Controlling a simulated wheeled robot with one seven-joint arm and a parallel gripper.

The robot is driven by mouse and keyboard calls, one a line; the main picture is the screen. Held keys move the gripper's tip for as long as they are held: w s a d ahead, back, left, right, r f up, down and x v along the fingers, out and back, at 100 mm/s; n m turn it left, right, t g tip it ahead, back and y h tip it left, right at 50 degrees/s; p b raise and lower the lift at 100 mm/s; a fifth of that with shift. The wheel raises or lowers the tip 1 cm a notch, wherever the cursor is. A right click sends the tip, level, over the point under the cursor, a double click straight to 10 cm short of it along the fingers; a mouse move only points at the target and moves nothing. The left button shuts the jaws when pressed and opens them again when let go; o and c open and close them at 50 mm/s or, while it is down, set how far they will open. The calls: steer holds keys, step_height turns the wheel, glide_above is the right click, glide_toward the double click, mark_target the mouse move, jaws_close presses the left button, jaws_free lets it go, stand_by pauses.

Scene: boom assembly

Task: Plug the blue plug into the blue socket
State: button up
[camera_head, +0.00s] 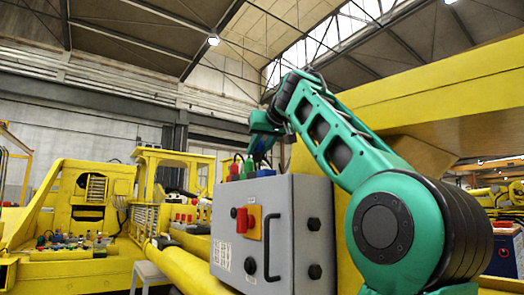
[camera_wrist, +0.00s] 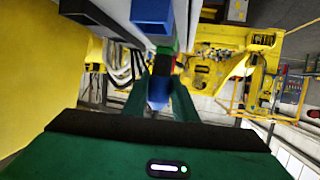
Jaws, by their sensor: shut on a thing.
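My gripper (camera_head: 264,142) is above the top of a grey control box in the head view, fingers pointing down. In the wrist view my gripper (camera_wrist: 158,100) is shut on the blue plug (camera_wrist: 157,88), which sits between the green fingers. The blue socket (camera_head: 265,173) is on top of the box, at the right of the row. It also shows in the wrist view (camera_wrist: 152,12), near the top edge. The plug is apart from the socket in the head view, a little above it. The plug's tip is hard to make out.
The grey box (camera_head: 300,240) has a red knob (camera_head: 243,220) and a black handle on its front. Green (camera_head: 249,168) and red (camera_head: 234,172) connectors stand beside the blue socket. A yellow boom (camera_head: 430,90) rises behind my arm. Yellow machinery (camera_head: 90,200) stands at left.

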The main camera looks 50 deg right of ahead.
steer(key=shift+s+d+f, duration=0.3)
steer(key=shift+s+f, duration=0.3)
steer(key=shift+f, duration=0.1)
steer(key=shift+s+d+f, duration=0.25)
steer(key=shift+s+f, duration=0.3)
steer(key=shift+f, duration=0.1)
steer(key=shift+a+f, duration=0.1)
steer(key=shift+f, duration=1.1)
steer(key=shift+w, duration=0.1)
steer(key=o, duration=1.1)
steer(key=shift+f, duration=0.1)
steer(key=shift+w+a+f, duration=0.1)
steer(key=shift+w, duration=0.05)
steer(key=shift+a, duration=0.1)
steer(key=v, duration=1.1)
steer(key=shift+d+r, duration=0.25)
steer(key=shift+d, duration=0.15)
